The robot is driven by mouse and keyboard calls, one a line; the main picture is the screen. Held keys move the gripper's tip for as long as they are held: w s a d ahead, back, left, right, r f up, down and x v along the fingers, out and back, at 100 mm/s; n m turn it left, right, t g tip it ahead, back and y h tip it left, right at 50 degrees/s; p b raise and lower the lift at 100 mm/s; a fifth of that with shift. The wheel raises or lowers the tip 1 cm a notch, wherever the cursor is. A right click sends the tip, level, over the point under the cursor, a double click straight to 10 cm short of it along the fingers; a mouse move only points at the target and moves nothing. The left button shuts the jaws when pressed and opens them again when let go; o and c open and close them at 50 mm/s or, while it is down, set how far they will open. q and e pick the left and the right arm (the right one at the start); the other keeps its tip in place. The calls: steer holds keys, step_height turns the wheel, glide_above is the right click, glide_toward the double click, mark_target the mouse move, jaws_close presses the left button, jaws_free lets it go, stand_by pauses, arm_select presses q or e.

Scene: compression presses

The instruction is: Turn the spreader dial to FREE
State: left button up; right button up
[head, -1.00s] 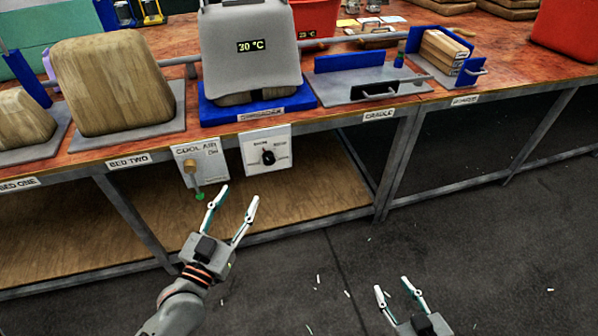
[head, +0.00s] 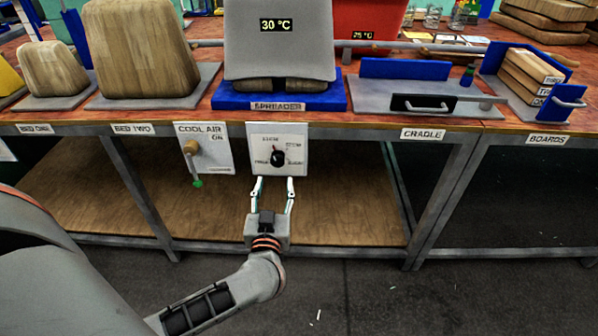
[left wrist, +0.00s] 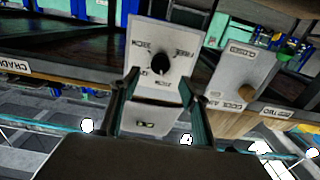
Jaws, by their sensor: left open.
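The spreader dial is a black knob (head: 278,157) on a white panel (head: 300,137) below the spreader's bench edge. Several printed labels surround the knob. The FREE label appears at the lower left. In the left wrist view the knob (left wrist: 160,64) appears upside down, beyond and between the open fingers (left wrist: 160,88). No contact shows. My right gripper is out of view.
The cool air panel (head: 212,140) with its wooden-knobbed lever is left of the dial. Above is the blue-based spreader (head: 290,102), its display reading 30 °C. The cradle (head: 375,95) and boards tray (head: 550,115) are to the right. Open space lies in front of the shelf.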

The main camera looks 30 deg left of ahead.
mark_target(277, 163)
arm_select(q)
steer(key=b+x, duration=0.1)
steer(key=x, duration=0.5)
steer(key=shift+w+a+f+b, duration=0.15)
steer(key=shift+a+b, duration=0.1)
steer(key=shift+b, duration=0.15)
steer(key=shift+w+a, duration=0.3)
steer(key=shift+w, duration=0.25)
steer(key=shift+r, duration=0.2)
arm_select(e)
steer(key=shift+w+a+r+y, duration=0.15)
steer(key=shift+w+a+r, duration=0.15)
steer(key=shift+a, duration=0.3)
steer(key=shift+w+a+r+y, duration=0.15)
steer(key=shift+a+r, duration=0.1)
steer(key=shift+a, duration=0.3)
arm_select(q)
steer(key=c, duration=1.1)
